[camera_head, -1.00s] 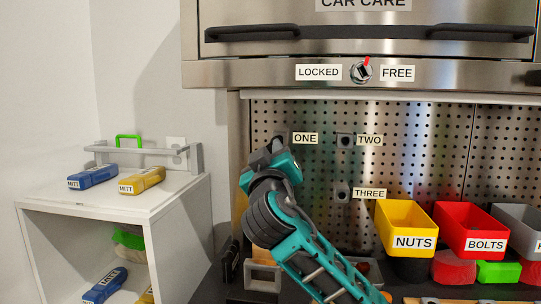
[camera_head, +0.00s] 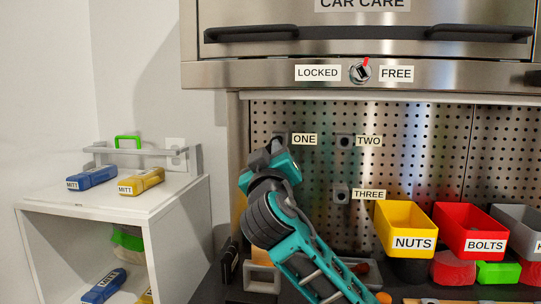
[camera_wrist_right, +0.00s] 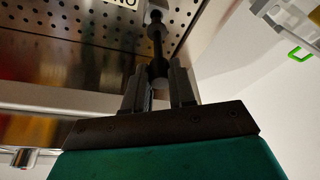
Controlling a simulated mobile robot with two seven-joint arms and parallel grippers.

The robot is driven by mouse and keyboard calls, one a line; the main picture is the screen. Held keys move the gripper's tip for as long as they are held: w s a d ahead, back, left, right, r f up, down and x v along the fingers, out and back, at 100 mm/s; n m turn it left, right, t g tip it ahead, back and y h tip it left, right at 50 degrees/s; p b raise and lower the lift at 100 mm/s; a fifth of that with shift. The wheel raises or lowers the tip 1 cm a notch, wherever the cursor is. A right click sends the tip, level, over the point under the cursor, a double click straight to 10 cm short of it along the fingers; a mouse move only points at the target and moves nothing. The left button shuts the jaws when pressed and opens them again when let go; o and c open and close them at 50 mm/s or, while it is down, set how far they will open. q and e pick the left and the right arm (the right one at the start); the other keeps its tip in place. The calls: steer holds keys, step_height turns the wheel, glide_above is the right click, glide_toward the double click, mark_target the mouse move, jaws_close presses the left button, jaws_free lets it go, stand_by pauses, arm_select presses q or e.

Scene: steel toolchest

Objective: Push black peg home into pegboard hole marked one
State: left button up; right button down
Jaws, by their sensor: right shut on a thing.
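The pegboard (camera_head: 310,170) has grey sockets beside the labels ONE (camera_head: 305,139), TWO and THREE. My right gripper (camera_head: 268,150) is just below and left of the socket marked one (camera_head: 281,138), and partly covers it. In the right wrist view my right gripper (camera_wrist_right: 161,75) is shut on the black peg (camera_wrist_right: 156,40) near its near end. The peg points away from the fingers, and its far end meets the grey socket (camera_wrist_right: 157,8) at the top edge. How deep it sits cannot be told. The head view hides the peg. My left gripper is out of view.
Yellow NUTS (camera_head: 408,224) and red BOLTS (camera_head: 470,229) bins stand at the right. The socket marked two (camera_head: 344,141) is right of my gripper. The steel cabinet (camera_head: 300,74) overhangs the board. A white shelf unit (camera_head: 85,212) with mitts stands left.

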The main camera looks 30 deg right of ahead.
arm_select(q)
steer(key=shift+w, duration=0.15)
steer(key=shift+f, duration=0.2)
arm_select(e)
steer(key=shift+w+d+r, duration=0.1)
steer(key=shift+w+d, duration=0.55)
steer(key=shift+w, duration=0.15)
steer(key=shift+w+d, duration=0.6)
steer(key=shift+w, duration=0.2)
stand_by(0.3)
steer(key=c, duration=0.9)
jaws_free()
steer(key=shift+o, duration=0.2)
steer(key=shift+f, duration=0.2)
